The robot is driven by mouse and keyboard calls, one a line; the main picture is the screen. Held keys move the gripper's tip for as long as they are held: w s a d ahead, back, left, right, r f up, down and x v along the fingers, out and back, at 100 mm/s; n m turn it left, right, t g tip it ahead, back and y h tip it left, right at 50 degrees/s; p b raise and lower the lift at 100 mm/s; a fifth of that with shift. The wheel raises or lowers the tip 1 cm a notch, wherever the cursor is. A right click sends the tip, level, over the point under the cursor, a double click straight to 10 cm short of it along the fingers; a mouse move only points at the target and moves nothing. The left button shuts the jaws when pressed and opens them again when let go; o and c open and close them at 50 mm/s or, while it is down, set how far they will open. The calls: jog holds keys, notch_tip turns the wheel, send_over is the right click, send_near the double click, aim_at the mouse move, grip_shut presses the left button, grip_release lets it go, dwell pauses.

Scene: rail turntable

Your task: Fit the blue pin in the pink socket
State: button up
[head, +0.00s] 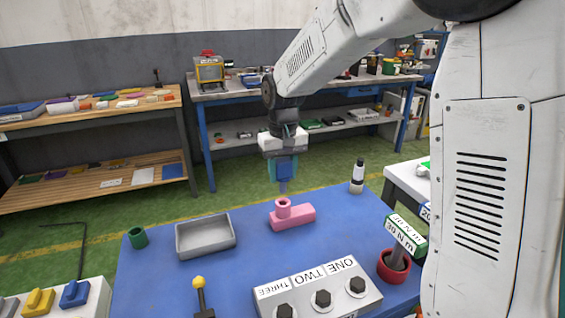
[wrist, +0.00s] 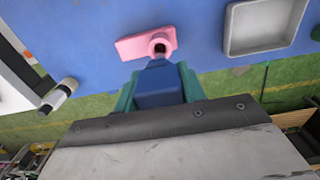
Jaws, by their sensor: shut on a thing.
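My gripper (head: 284,168) is shut on the blue pin (head: 284,186) and holds it upright above the blue table. The pin also shows between the teal fingers in the wrist view (wrist: 158,88). The pink socket (head: 294,217) lies on the table, a block with a round raised ring at its left end. The pin's lower tip is just above the ring in the head view, seemingly apart from it. In the wrist view the socket (wrist: 135,47) shows its dark hole just beyond the pin. The exact gap between tip and hole is hard to tell.
A grey tray (head: 205,236) and a green cup (head: 138,238) stand left of the socket. A black-and-white bottle (head: 357,177) stands behind right. In front are a numbered knob box (head: 318,291), a yellow-topped lever (head: 200,290) and a red pot (head: 393,266).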

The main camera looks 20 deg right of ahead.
aim_at(283, 192)
jog(key=shift+f, duration=1.05)
jog(key=shift+f, duration=2.7)
jog(key=o, duration=1.2)
jog(key=shift+c, duration=0.2)
jog(key=shift+r, duration=3.85)
